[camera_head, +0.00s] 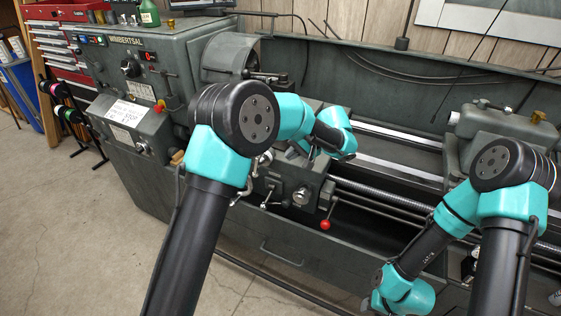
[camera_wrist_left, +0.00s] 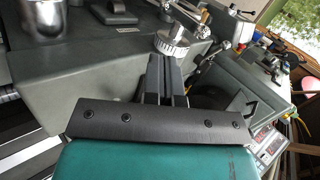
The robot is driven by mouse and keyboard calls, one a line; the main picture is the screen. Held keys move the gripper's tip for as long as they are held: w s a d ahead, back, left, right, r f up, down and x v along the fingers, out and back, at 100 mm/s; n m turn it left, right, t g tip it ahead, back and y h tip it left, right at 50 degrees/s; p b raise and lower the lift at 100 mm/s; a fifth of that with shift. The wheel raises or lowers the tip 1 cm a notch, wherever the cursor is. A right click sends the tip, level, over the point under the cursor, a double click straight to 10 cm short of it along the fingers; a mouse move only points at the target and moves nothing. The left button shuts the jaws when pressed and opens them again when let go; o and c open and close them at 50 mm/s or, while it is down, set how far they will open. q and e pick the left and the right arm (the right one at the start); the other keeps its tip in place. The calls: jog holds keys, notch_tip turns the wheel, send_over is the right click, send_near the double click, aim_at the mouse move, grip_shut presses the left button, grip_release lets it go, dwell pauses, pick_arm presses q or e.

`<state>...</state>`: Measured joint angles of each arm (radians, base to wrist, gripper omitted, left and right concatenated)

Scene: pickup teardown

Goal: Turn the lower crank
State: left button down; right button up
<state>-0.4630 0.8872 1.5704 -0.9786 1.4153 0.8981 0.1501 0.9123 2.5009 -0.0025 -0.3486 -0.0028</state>
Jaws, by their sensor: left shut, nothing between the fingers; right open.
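The lathe's front carries two silver cranks beside the left arm in the head view. The upper crank (camera_head: 264,161) is partly hidden, and the lower crank (camera_head: 242,190) is just below it, partly behind my left arm. My left gripper (camera_wrist_left: 163,62) is shut and empty in the left wrist view, its fingers pointing toward a silver knurled dial (camera_wrist_left: 172,44) with a handle above it. I cannot tell whether the fingertips touch the dial. In the head view the left fingers are not clear behind the arm. My right arm bends down to the bottom edge, and its gripper is out of view.
The green-grey lathe (camera_head: 170,190) fills the middle. A red-knobbed lever (camera_head: 325,224) sticks out below the carriage. A long lead screw (camera_head: 385,200) runs to the tailstock (camera_head: 505,122). Bare concrete floor (camera_head: 50,225) is clear at left.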

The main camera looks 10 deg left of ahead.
pick_arm(q)
jog(key=shift+v, duration=1.45)
jog(key=s+a+f+m+g+h, duration=0.1)
jog(key=s+a+f+h, duration=0.2)
jog(key=f, duration=0.5)
jog(key=s+a+f+g+h, duration=0.1)
jog(key=s+a+f+h, duration=0.1)
jog(key=s+f, duration=0.45)
jog(key=s+a+f+m+g+h, duration=0.1)
jog(key=s+a+f+h, duration=0.15)
jog(key=f, duration=0.65)
jog(key=s+a+f+n+t+h, duration=0.1)
jog(key=s+a+f, duration=0.3)
jog(key=s, duration=0.6)
jog(key=s+a+f+n+t+h, duration=0.2)
jog(key=s+f, duration=0.4)
jog(key=s, duration=0.4)
jog(key=a+n+h, duration=0.1)
jog(key=a+n, duration=0.1)
jog(key=shift+a+h, duration=0.35)
jog(key=shift+a, duration=0.05)
